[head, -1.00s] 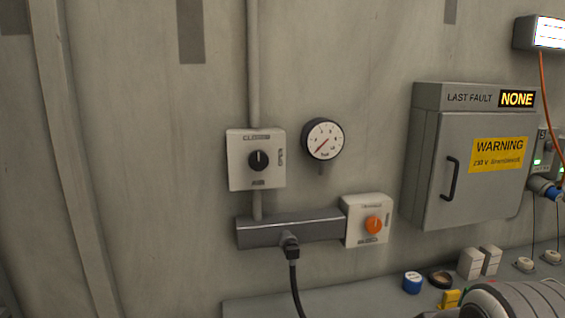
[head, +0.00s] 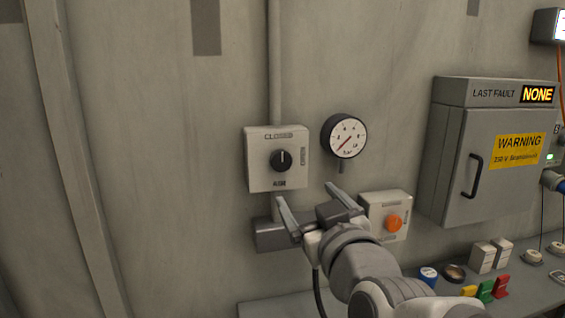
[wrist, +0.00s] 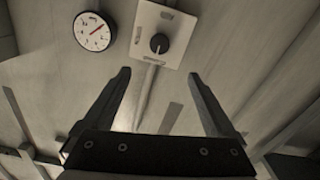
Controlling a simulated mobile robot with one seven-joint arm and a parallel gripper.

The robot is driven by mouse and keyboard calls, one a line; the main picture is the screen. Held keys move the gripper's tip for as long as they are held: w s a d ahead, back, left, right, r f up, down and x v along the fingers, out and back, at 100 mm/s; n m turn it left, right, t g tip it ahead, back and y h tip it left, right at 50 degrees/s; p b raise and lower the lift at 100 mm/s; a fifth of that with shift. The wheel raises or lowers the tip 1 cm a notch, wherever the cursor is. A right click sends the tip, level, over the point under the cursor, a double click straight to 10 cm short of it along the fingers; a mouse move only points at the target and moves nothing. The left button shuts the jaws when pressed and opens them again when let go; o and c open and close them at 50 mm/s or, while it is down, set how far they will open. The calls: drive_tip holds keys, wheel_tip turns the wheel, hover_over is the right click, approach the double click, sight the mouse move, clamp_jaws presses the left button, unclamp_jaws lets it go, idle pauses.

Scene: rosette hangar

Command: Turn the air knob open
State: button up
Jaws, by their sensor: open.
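The air knob (head: 281,160) is a round black knob with a pale pointer line on a white box on the wall. The box has a CLOSED label on top, a second label on its right side and an AIR label below. The pointer stands upright, toward CLOSED. In the wrist view the knob (wrist: 159,43) shows upside down, beyond the fingertips. My gripper (head: 308,196) is open and empty, below and slightly right of the knob, and apart from it. The open fingers also show in the wrist view (wrist: 160,75).
A round pressure gauge (head: 344,136) hangs right of the knob box. An orange knob (head: 393,223) on a white box is right of my gripper. A grey cabinet (head: 502,180) stands further right. Small items lie on the ledge (head: 270,308). The wall left of the knob is clear.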

drive_tip(key=w+p, duration=0.1)
drive_tip(key=p, duration=1.1)
approach(282, 163)
drive_tip(key=p+x, duration=0.1)
drive_tip(key=x, duration=0.7)
drive_tip(key=shift+w+a+r+p, duration=0.1)
drive_tip(key=shift+w+p, duration=0.25)
drive_tip(key=c, duration=1.4)
